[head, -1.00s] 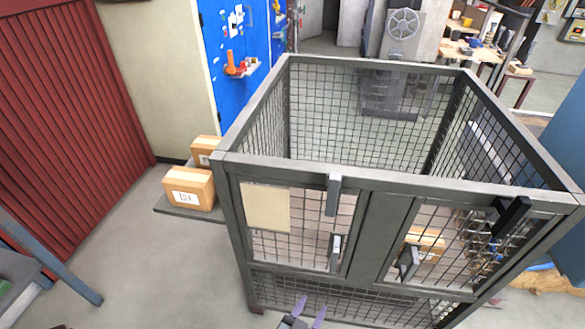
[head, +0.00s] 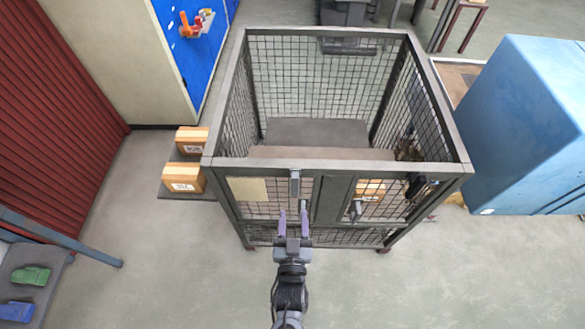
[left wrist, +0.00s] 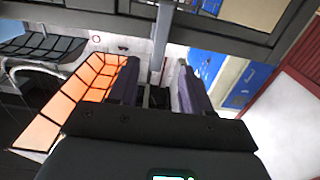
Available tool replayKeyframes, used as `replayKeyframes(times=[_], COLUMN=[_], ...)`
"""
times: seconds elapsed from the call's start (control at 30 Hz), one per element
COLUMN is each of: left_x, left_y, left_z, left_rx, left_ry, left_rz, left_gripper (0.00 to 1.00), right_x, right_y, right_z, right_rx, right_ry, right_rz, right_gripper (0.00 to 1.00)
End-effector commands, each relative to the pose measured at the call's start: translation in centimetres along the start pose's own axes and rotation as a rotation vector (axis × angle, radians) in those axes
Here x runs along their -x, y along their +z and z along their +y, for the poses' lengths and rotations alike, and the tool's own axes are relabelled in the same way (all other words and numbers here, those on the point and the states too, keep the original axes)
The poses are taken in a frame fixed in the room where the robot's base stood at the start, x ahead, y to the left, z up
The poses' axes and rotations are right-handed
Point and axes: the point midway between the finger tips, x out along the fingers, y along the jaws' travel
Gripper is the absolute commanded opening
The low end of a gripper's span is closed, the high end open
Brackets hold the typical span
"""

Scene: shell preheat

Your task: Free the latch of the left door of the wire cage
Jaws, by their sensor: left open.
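The wire cage (head: 335,165) stands in the middle of the head view. Its left door (head: 268,211) carries a pale plate and looks closed. The grey latch (head: 295,183) of the left door hangs upright at the top rail, with a handle (head: 303,207) below it. My left gripper (head: 293,222) is open in front of this door, its purple fingers pointing at it just below the latch. In the left wrist view, the open gripper (left wrist: 158,88) has a grey upright bar showing between its fingers; I cannot tell whether they touch. My right gripper is not in view.
The right door (head: 380,202) has a dark latch (head: 418,187) and a handle (head: 356,210). Cartons (head: 184,178) sit on a side shelf left of the cage. A large blue box-shaped object (head: 530,125) stands at the right. The floor in front is mostly clear.

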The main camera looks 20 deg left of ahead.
Motion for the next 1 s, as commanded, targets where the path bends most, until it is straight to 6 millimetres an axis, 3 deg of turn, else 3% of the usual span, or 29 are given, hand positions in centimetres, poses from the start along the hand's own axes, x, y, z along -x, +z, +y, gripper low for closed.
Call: replayKeyframes(times=[0.07, 0.27, 0.7, 1.0], left_x=[-0.3, -1.9, -8.6, -10.9], left_y=[-1.0, -1.1, -1.2, -1.1], left_z=[0.1, 0.1, 0.0, 0.0], left_rx=[0.002, 0.001, 0.002, 0.002], left_ry=[0.0, -0.001, 0.0, 0.001], left_rz=[0.004, 0.008, 0.008, 0.006], left_gripper=[0.49, 0.49, 0.49, 0.49], right_x=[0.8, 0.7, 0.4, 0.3], right_y=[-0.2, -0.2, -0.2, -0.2], right_z=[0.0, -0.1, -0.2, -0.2], right_rx=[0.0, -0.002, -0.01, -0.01], right_ry=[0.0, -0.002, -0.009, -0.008], right_rz=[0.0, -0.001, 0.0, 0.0], right_gripper=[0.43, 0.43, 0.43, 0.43])
